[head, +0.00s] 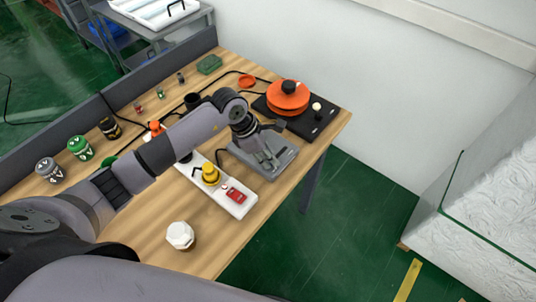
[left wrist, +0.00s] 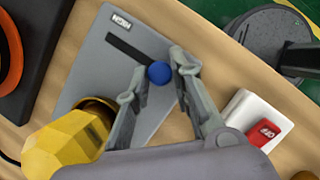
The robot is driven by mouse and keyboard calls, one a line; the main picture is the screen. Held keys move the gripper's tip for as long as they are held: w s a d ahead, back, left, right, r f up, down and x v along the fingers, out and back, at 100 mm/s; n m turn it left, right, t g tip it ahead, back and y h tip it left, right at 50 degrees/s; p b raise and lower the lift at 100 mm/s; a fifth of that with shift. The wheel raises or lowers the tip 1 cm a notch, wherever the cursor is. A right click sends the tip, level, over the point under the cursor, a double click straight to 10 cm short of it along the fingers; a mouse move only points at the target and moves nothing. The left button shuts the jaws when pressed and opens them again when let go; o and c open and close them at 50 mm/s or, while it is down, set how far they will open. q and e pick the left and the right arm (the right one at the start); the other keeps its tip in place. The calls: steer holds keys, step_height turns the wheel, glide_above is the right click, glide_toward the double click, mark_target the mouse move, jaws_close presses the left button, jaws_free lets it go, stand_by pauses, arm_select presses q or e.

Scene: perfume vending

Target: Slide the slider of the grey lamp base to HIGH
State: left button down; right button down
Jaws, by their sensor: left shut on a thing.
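The grey lamp base (head: 288,158) lies near the table's right edge in the head view, partly hidden by my left arm. In the left wrist view the lamp base (left wrist: 88,72) has a dark straight slot with a HIGH label (left wrist: 119,22) by its upper-left end. The blue slider knob (left wrist: 159,73) is at the slot's lower-right end, away from the label. My left gripper (left wrist: 152,78) has its fingers on both sides of the knob and is shut on it. The left gripper (head: 268,160) also shows over the base in the head view. My right gripper is not in view.
A white board (head: 232,207) with a yellow piece and a red switch (head: 236,195) lies beside the base. A black plate with an orange disc (head: 288,104) is behind it. A faceted yellow thing (left wrist: 65,145) stands by the base. A white faceted object (head: 180,236) is in front.

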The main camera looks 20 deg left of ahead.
arm_select(q)
steer(key=shift+w, duration=0.1)
steer(key=shift+w+d+f+b, duration=0.1)
steer(key=shift+w+b, duration=0.15)
steer(key=shift+b, duration=0.2)
steer(key=w+b, duration=0.1)
steer(key=w, duration=0.1)
steer(key=w+d+b, duration=0.1)
steer(key=b, duration=0.1)
steer(key=w+d+b, duration=0.1)
steer(key=w+b, duration=0.1)
steer(key=shift+w, duration=0.35)
steer(key=shift+r, duration=0.25)
steer(key=c, duration=1.8)
jaws_free()
steer(key=shift+c, duration=0.2)
steer(key=o, duration=0.4)
steer(key=shift+w+d+f, duration=0.1)
steer(key=shift+w+d, duration=0.05)
steer(key=shift+w, duration=0.05)
steer(key=shift+s, duration=0.1)
